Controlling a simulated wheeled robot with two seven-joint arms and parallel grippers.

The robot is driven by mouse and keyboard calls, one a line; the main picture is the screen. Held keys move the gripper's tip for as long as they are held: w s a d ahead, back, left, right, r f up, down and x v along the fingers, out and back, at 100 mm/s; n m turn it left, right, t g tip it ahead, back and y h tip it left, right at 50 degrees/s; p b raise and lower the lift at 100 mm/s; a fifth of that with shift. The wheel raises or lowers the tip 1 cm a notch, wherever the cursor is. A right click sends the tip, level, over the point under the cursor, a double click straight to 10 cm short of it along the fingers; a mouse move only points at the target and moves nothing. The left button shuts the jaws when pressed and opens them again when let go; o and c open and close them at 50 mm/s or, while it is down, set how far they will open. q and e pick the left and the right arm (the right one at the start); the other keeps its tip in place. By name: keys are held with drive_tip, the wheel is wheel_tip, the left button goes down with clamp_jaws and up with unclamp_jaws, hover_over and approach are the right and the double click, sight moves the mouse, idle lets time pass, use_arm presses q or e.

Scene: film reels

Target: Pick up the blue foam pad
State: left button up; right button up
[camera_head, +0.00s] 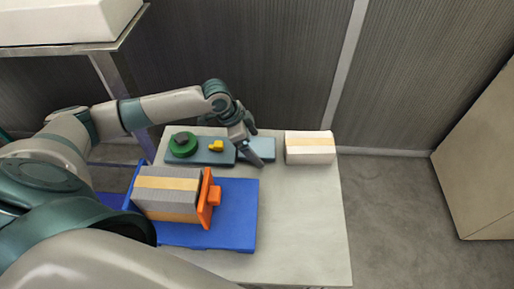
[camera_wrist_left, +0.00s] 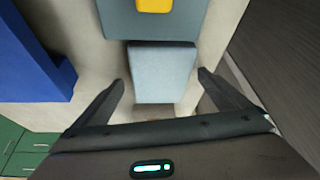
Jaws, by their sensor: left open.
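The blue foam pad (camera_head: 266,146) is a light blue block on the pale table, at the right end of a darker blue-grey board. In the left wrist view the pad (camera_wrist_left: 163,62) lies ahead of and between my fingers. My left gripper (camera_head: 256,147) hangs over the pad with its fingers apart. In the wrist view the open left gripper (camera_wrist_left: 161,79) has one finger on each side of the pad's near end, with gaps to both sides. My right gripper is not in view.
The blue-grey board (camera_head: 224,158) carries a green ring-shaped reel (camera_head: 183,145) and a yellow piece (camera_head: 216,146). A white box with a tan band (camera_head: 310,148) stands to the right. A blue tray (camera_head: 240,215) holds a grey-and-tan box (camera_head: 168,185) with an orange clamp-like part (camera_head: 208,200). The table's front right is clear.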

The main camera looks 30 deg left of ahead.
use_arm(q)
drive_tip(key=shift+f, duration=0.15)
drive_tip(key=shift+c, duration=0.3)
drive_tip(key=c, duration=1)
